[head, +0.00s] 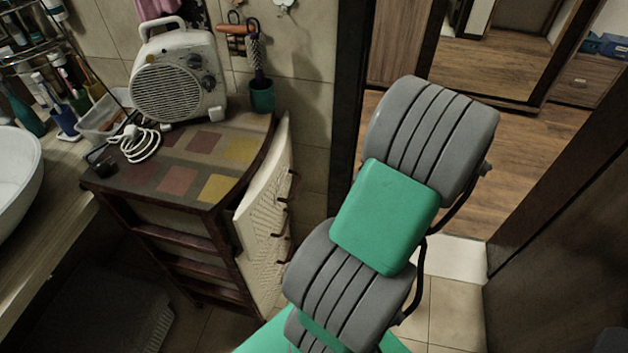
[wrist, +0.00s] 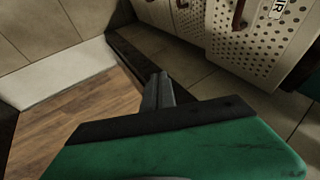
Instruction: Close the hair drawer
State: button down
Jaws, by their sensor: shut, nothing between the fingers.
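The drawers are white perforated fronts with dark red handles on a small wooden cabinet. In the wrist view, a drawer front (wrist: 262,45) at the upper right bears a partly cut-off label (wrist: 278,10) ending in "IR", likely the hair drawer. Its handle (wrist: 240,14) is at the top edge. In the head view the drawer fronts (head: 262,225) show edge-on; I cannot tell which is the hair one or how far it stands out. My gripper (wrist: 158,88) is shut and empty, apart from the drawers, left of and below them in the wrist view. My arm hides it in the head view.
The cabinet top (head: 190,170) holds a white fan heater (head: 178,80) and a coiled white cable (head: 140,143). A counter with a basin (head: 15,170) is at the left. A doorway with wooden floor (head: 470,75) is at the right. Tiled floor lies between.

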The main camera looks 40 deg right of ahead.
notch_tip(320, 180, down, 3)
jog(key=s+d+b, duration=0.1)
jog(key=s+d, duration=0.1)
jog(key=d, duration=0.1)
jog(key=a+r+m+t+y, duration=0.1)
jog(key=a+r+m+y, duration=0.65)
jog(key=m, duration=0.95)
jog(key=w+a+f+h+b, duration=0.1)
jog(key=w+a+f, duration=0.3)
jog(key=w, duration=0.6)
jog(key=a+b, duration=0.1)
jog(key=a, duration=0.1)
jog(key=shift+a+f+m+h+b, duration=0.2)
jog(key=shift+a+m+h+b, duration=0.15)
jog(key=shift+m, duration=0.05)
jog(key=shift+w, duration=0.1)
